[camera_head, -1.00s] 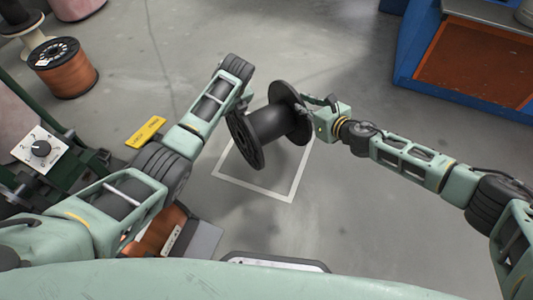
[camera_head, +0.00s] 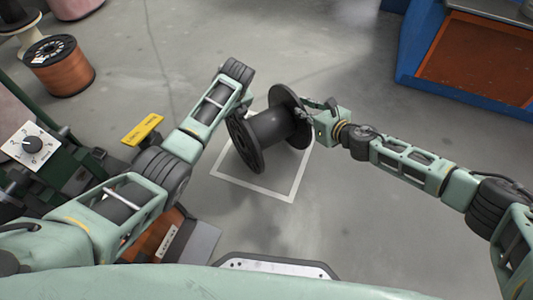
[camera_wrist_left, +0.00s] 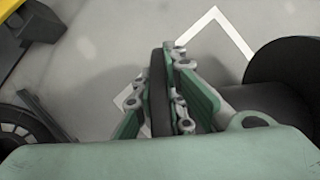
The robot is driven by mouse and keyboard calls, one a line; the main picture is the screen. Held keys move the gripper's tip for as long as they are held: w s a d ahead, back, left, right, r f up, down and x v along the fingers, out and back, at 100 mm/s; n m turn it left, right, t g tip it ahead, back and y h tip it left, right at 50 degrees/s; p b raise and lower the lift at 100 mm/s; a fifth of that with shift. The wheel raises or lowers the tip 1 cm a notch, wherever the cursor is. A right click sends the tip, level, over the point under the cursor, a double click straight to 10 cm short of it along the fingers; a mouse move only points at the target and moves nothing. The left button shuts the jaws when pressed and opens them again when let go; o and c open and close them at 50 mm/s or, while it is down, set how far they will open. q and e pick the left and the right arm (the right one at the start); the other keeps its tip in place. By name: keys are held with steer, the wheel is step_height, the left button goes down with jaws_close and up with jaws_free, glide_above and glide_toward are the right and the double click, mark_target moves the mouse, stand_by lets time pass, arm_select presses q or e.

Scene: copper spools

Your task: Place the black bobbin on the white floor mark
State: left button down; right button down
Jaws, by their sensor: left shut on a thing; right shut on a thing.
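The black bobbin (camera_head: 266,129) is held between my two grippers, its axis roughly level and slightly tilted. It shows over the white floor mark (camera_head: 265,188), a square outline on the floor. I cannot tell exactly how high it is. My left gripper (camera_head: 240,108) is shut on the left flange, partly hidden by my arm in the head view. In the left wrist view my left gripper (camera_wrist_left: 172,95) has its green fingers on both sides of the flange rim (camera_wrist_left: 158,90). My right gripper (camera_head: 304,108) is shut on the right flange.
A blue frame with an orange panel (camera_head: 470,65) stands at the upper right. A copper spool (camera_head: 58,66) stands at the upper left. A machine with a dial (camera_head: 32,145) is at the left, near a yellow plate (camera_head: 143,130). The floor beyond the mark is clear.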

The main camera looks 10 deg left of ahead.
arm_select(q)
steer(key=shift+f+b, duration=0.45)
steer(key=shift+f, duration=0.1)
arm_select(e)
steer(key=shift+f, duration=0.55)
arm_select(q)
steer(key=c, duration=2.3)
jaws_free()
steer(key=shift+f, duration=0.1)
arm_select(e)
steer(key=c, duration=2.3)
jaws_free()
steer(key=shift+f, duration=0.1)
arm_select(q)
steer(key=o, duration=0.5)
arm_select(e)
steer(key=o, duration=0.5)
arm_select(q)
steer(key=v, duration=1.2)
arm_select(e)
steer(key=v, duration=1.2)
steer(key=shift+s, duration=0.1)
